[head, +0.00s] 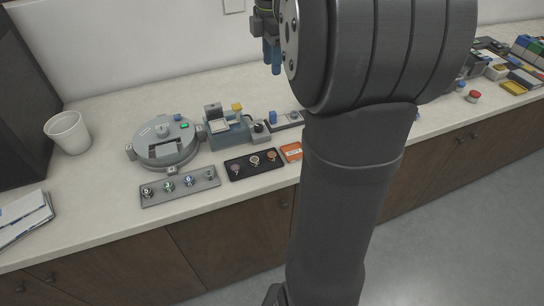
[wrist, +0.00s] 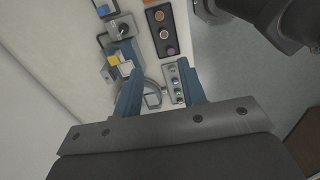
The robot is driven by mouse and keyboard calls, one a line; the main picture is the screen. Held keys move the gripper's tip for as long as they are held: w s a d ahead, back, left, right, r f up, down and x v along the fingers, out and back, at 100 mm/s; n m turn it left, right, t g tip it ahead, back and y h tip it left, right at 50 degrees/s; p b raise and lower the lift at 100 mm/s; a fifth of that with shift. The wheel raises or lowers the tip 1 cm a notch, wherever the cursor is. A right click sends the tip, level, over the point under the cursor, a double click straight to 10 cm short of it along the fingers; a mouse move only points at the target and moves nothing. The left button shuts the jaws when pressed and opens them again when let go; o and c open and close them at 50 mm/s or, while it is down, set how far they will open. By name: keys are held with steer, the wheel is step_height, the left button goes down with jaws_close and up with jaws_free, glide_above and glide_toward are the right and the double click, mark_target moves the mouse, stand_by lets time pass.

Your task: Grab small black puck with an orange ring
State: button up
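A black tray (head: 247,175) on the counter holds three small round pucks in a row. The right one (head: 271,156) looks dark with an orange-brown ring, but it is very small. The middle puck (head: 254,160) has a pale ring and the left puck (head: 236,168) looks purplish. The tray also shows in the wrist view, above my gripper's fingers, with the orange-ringed puck (wrist: 159,16) at its top end. My gripper (wrist: 160,92) is open and empty, its blue fingers spread wide. In the head view my gripper (head: 272,68) hangs high above the counter.
Left of the black tray, a grey tray (head: 180,190) holds several small pucks. Behind stand a round grey press (head: 164,142) and a blue-grey device (head: 228,133). An orange box (head: 292,152) lies beside the black tray. A white cup (head: 68,131) stands left. My arm hides the counter's middle.

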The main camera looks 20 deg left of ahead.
steer(key=shift+f, duration=0.1)
steer(key=n, duration=0.2)
glide_above(272, 154)
steer(key=f, duration=2.6)
steer(key=shift+s+d, duration=0.1)
steer(key=shift+s, duration=0.2)
steer(key=shift+w+f, duration=0.15)
steer(key=shift+f, duration=1.15)
steer(key=shift+w+f, duration=0.1)
steer(key=shift+f, duration=1.2)
steer(key=c, duration=0.8)
